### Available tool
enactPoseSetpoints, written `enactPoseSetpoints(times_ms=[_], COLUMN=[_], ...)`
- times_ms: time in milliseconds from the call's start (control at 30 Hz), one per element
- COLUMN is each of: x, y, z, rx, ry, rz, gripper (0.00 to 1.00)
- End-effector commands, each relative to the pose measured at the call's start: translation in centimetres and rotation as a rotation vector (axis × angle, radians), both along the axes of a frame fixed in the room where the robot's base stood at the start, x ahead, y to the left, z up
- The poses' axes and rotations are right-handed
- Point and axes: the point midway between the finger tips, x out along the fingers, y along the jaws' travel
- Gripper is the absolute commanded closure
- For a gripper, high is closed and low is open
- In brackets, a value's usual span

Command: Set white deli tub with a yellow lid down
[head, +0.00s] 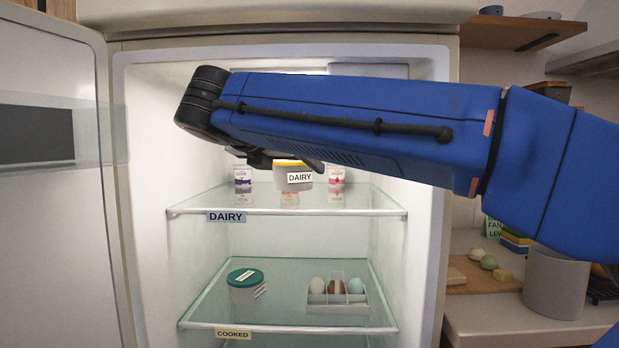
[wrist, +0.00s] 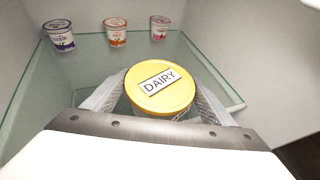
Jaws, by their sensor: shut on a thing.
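The white deli tub with a yellow lid (wrist: 160,90) is between the two fingers of my gripper (wrist: 158,100) in the wrist view, its lid marked DAIRY. My gripper is shut on it. In the head view the tub (head: 294,176) shows below my blue arm, upright, at the height of the small cups, over the front part of the upper glass shelf (head: 330,207). That shelf has a DAIRY label on its front edge. I cannot tell whether the tub's base touches the shelf. My arm hides part of the lid and most of the gripper in the head view.
A purple cup (wrist: 59,36), an orange cup (wrist: 115,32) and a pink cup (wrist: 159,28) stand at the back of the upper shelf. The COOKED shelf below holds a green-lidded tub (head: 246,285) and an egg holder (head: 337,300). The fridge door (head: 55,190) stands open at left.

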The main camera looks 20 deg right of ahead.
Motion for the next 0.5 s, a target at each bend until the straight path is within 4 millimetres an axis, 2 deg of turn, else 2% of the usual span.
enactPoseSetpoints(times_ms=[300,500], x=[4.1,6.1], y=[-3.5,-5.3], z=[0.0,0.0], rx=[0.001,0.000], ry=[0.000,0.000], rz=[-0.004,-0.002], gripper=[0.58,0.58])
